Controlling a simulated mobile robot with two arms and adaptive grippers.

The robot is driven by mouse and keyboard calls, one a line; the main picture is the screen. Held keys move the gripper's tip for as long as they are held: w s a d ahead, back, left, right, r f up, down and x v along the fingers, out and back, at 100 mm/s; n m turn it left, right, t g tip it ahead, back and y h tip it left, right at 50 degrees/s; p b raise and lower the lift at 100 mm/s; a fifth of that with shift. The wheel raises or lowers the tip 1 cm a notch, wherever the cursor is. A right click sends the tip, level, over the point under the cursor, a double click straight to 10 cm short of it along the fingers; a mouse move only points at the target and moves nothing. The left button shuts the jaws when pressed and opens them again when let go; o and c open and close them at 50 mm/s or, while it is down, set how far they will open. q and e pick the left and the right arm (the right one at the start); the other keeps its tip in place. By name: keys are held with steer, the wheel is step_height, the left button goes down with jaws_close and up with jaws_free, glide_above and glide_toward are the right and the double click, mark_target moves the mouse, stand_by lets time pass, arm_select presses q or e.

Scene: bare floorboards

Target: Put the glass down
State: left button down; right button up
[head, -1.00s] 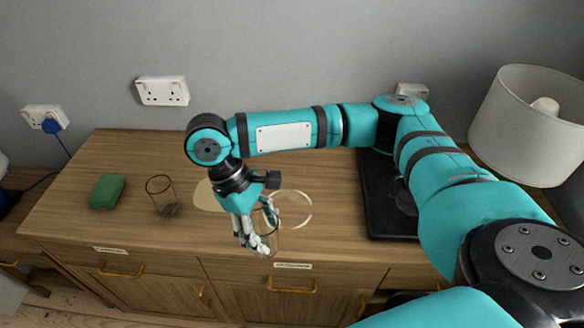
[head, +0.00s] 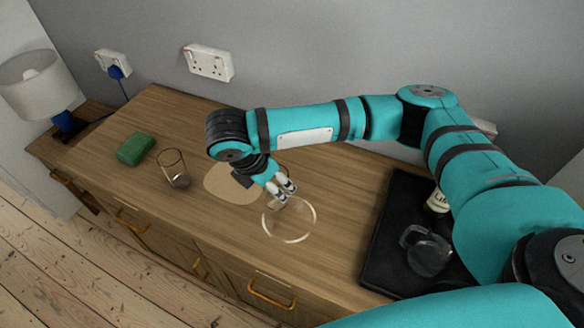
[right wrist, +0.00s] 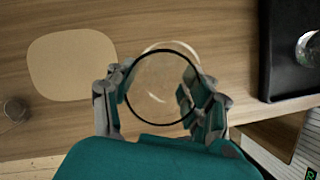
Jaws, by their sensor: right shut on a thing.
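My right gripper (head: 284,192) is shut on a clear glass, above the wooden cabinet top. In the right wrist view the dark round rim of the held glass (right wrist: 160,123) shows between the fingers (right wrist: 150,92). In the head view this glass is mostly hidden and faint. It is just behind a clear disc with a pale edge (head: 290,240), which lies on the cabinet. I cannot tell whether the glass's base touches anything. My left gripper is not in view.
On the cabinet top (head: 210,222) stand a second glass (head: 173,166) and a green block (head: 136,148). A black tray (head: 385,255) at right holds a glass jug (head: 426,250) and a bottle (head: 438,201).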

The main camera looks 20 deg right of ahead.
steer(key=w+d+f, duration=0.1)
steer(key=w+d, duration=0.1)
steer(key=w+d+f+p, duration=0.1)
steer(key=w+d+f, duration=0.1)
steer(key=w+d, duration=0.1)
steer(key=shift+w+d+f, duration=0.15)
steer(key=shift+w+d, duration=0.15)
steer(key=shift+f, duration=0.5)
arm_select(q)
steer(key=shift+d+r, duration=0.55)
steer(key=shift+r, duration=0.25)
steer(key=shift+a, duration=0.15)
arm_select(e)
steer(key=o, duration=1.4)
steer(key=shift+f, duration=0.1)
